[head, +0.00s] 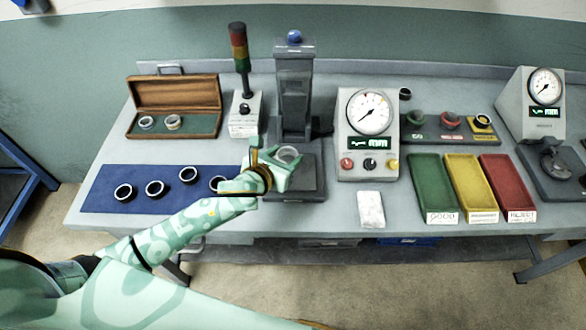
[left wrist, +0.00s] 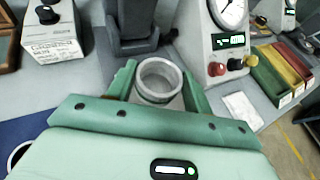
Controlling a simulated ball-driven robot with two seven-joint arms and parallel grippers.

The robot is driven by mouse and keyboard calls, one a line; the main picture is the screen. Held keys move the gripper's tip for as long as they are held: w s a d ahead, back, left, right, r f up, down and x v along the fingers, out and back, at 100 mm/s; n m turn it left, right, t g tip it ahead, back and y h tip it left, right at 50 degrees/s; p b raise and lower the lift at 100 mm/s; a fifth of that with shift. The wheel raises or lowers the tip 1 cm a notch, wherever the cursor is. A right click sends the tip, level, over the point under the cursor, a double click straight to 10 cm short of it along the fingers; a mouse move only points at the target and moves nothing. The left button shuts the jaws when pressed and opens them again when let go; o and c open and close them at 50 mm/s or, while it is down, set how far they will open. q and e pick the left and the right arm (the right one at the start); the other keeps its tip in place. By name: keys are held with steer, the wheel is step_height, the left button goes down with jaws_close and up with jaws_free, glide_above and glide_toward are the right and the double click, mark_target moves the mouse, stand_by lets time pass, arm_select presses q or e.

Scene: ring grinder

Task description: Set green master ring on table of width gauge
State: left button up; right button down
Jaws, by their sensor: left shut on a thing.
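My left gripper (head: 284,166) is shut on a pale grey ring (head: 288,153), held over the dark table (head: 312,186) of the gauge stand (head: 294,90) with a blue knob. In the left wrist view the ring (left wrist: 158,78) sits upright between the two green fingers, its bore open upward. Whether the ring touches the table is hard to tell. The gripper hides part of the table. The dial unit (head: 368,140) stands to the right of the gauge stand. My right gripper is not in view.
A blue mat (head: 105,199) with several rings lies at left, below an open wooden box (head: 203,125). A signal lamp unit (head: 244,115) stands left of the gauge. Green (head: 433,185), yellow (head: 468,185) and red (head: 505,185) bins and another dial gauge (head: 535,108) are at right.

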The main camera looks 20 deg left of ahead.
arm_select(q)
steer(key=shift+w+d+f+b, duration=0.2)
steer(key=shift+w+f, duration=0.25)
steer(key=shift+f, duration=0.15)
steer(key=shift+w+d+f+b, duration=0.2)
steer(key=shift+w+f, duration=0.2)
steer(key=shift+f, duration=0.2)
steer(key=shift+w+d+f, duration=0.15)
steer(key=shift+w+f, duration=0.2)
steer(key=shift+f, duration=0.2)
step_height(320, 180, down, 3)
steer(key=shift+b, duration=0.85)
steer(key=shift+r, duration=0.1)
steer(key=o, duration=1.1)
